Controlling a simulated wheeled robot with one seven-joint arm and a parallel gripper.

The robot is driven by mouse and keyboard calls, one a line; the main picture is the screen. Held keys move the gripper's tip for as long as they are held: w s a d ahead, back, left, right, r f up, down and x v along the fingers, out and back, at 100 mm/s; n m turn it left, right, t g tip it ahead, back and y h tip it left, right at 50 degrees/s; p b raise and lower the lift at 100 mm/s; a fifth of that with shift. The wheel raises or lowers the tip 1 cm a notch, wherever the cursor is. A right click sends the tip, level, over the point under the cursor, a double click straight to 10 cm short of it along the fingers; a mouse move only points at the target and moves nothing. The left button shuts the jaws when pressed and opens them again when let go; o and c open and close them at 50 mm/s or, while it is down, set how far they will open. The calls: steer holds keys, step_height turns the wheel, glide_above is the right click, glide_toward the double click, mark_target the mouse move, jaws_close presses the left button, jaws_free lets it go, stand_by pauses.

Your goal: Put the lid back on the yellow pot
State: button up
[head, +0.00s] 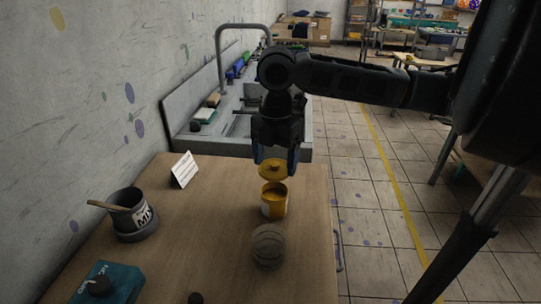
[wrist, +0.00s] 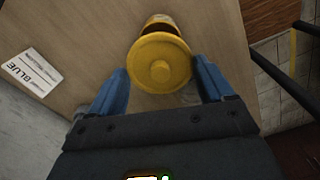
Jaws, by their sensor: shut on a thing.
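The yellow pot (head: 274,202) stands upright on the wooden table, with a pale label on its side. Its yellow lid (head: 272,169) is above the pot's mouth, apart from the rim and a little tilted. My gripper (head: 276,156) is above the pot, pointing down, shut on the lid. In the wrist view the lid (wrist: 160,64) lies between the two blue fingers (wrist: 163,86), knob towards the camera. The lid covers most of the pot (wrist: 162,22), whose far rim shows behind it.
A dark pot with a brush (head: 133,216), a white card (head: 184,170) and a teal box (head: 108,284) are on the left. A sink (head: 230,125) is behind. Bare tabletop (head: 215,215) lies left of the pot.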

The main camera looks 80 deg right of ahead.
steer(key=shift+f+b, duration=2.1)
steer(key=shift+f, duration=0.85)
steer(key=shift+f, duration=0.15)
steer(key=o, duration=0.9)
steer(key=shift+r, duration=0.2)
steer(key=shift+r+p, duration=2.55)
steer(key=shift+r, duration=0.8)
steer(key=shift+c, duration=0.6)
